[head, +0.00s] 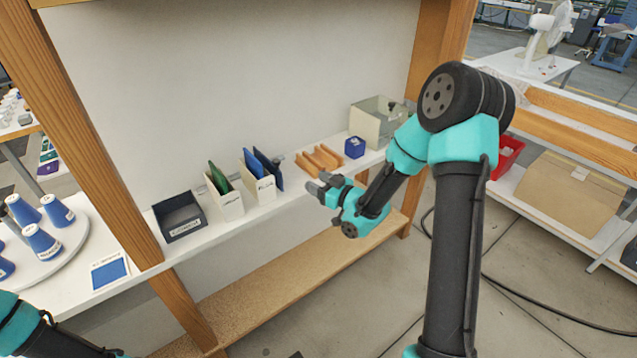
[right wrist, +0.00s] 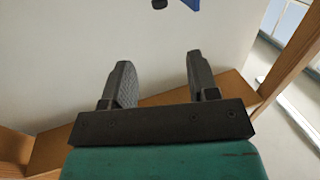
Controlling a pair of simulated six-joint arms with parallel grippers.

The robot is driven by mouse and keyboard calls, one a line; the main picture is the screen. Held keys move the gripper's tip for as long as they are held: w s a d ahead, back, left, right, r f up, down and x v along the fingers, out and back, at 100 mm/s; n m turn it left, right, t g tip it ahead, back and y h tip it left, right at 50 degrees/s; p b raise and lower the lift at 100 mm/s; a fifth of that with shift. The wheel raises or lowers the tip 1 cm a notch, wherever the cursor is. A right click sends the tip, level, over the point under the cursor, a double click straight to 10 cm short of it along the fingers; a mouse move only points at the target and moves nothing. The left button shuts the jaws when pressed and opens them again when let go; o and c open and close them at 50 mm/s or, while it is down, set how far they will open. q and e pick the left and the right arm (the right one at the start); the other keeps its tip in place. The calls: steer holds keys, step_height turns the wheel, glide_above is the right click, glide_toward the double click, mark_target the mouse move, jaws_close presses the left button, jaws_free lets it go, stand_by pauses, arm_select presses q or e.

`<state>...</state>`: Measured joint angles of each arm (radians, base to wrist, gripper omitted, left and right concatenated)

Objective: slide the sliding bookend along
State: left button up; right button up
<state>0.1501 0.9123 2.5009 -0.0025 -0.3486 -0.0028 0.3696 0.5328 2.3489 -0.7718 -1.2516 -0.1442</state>
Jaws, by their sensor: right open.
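A thin upright blue plate (head: 270,170), which looks like the sliding bookend, stands at the right end of the row of files on the narrow white shelf. A small metal strip runs along the wall behind it. My right gripper (head: 317,183) is in front of the shelf, to the right of the blue plate and apart from it. In the right wrist view its fingers (right wrist: 158,75) are spread with nothing between them. A blue piece (right wrist: 191,4) is cut off at the top of that view; I cannot tell what it is. Only part of my left arm shows, at the bottom left.
White files (head: 228,205) with green and blue folders stand left of the plate, then a dark bin (head: 180,216). Orange-brown dividers (head: 318,161), a blue box (head: 354,147) and a grey-green box (head: 376,122) stand to the right. Wooden posts (head: 93,125) frame the shelf.

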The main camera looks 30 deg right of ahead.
steer(key=shift+w+d, duration=0.1)
steer(key=shift+w, duration=0.05)
steer(key=c, duration=0.4)
steer(key=m, duration=0.1)
steer(key=w+d+m, duration=0.1)
steer(key=w+m+y, duration=0.1)
steer(key=m, duration=0.1)
steer(key=shift+d+r, duration=0.15)
steer(key=shift+d, duration=0.15)
steer(key=c, duration=0.6)
steer(key=m, duration=0.1)
steer(key=w+d+m+y, duration=0.1)
steer(key=m, duration=0.1)
steer(key=shift+w+d+m+g, duration=0.1)
steer(key=shift+d+m+g, duration=0.15)
steer(key=shift+m+g, duration=0.05)
jaws_close()
steer(key=shift+w+d+f+m+g+y, duration=0.1)
steer(key=shift+w+d+m+g+y, duration=0.2)
steer(key=shift+d+m, duration=0.65)
steer(key=shift+w+d+f+m+g+y, duration=0.1)
steer(key=shift+w+d+m+g+y, duration=0.2)
steer(key=shift+m, duration=1.2)
steer(key=shift+w+d+f+m+g+y, duration=0.15)
steer(key=shift+w+d+m+y, duration=0.4)
steer(key=shift+m, duration=0.7)
steer(key=shift+s, duration=0.2)
